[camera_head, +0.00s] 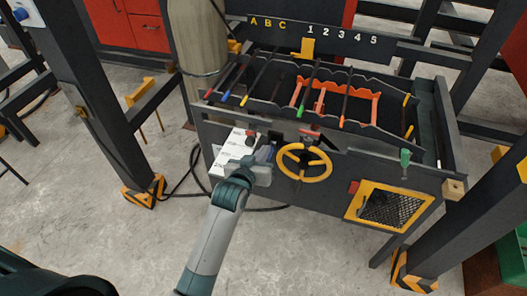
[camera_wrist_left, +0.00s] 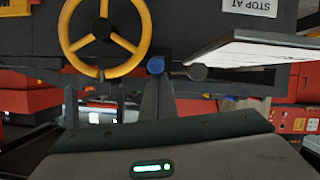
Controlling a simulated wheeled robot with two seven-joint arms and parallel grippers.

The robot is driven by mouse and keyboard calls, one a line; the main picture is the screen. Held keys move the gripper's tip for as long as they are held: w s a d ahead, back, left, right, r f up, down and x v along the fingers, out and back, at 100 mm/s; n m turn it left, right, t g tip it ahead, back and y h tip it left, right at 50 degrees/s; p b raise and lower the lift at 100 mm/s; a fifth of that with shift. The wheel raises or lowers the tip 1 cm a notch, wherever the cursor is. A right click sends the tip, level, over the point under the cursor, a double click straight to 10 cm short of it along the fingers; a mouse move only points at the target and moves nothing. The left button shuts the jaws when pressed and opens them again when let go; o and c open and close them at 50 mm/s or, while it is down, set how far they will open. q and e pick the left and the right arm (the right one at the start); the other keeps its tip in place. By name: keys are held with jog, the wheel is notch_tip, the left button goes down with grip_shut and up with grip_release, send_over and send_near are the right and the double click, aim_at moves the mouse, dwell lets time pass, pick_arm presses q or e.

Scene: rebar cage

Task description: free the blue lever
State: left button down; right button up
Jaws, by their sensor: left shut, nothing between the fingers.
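A round blue knob (camera_wrist_left: 155,66), probably the blue lever's end, shows in the left wrist view beside the yellow handwheel (camera_wrist_left: 104,28). The fingers of my left gripper (camera_wrist_left: 158,92) are shut with nothing between them, and their tips appear just below the knob in that picture. I cannot tell if they touch it. In the head view my left gripper (camera_head: 262,158) is at the front of the dark rebar bench, left of the handwheel (camera_head: 304,162). There the gripper largely hides the blue lever. My right gripper is out of view.
Rods with coloured ends lie across the bench's top (camera_head: 270,85). A yellow-framed mesh panel (camera_head: 390,206) is at the lower right. Dark posts stand on both sides.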

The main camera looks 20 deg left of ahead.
pick_arm(q)
jog(key=shift+f, duration=0.4)
jog(key=shift+s+f+t+b, duration=0.15)
jog(key=shift+f+t+b, duration=0.2)
jog(key=shift+b, duration=0.1)
jog(key=shift+s+f+t+b, duration=0.15)
jog(key=shift+f+t+b, duration=0.1)
jog(key=shift+f, duration=0.35)
jog(key=shift+s+f+t+b, duration=0.15)
jog(key=shift+f+t+b, duration=0.05)
jog(key=shift+f, duration=0.4)
jog(key=shift+r, duration=0.1)
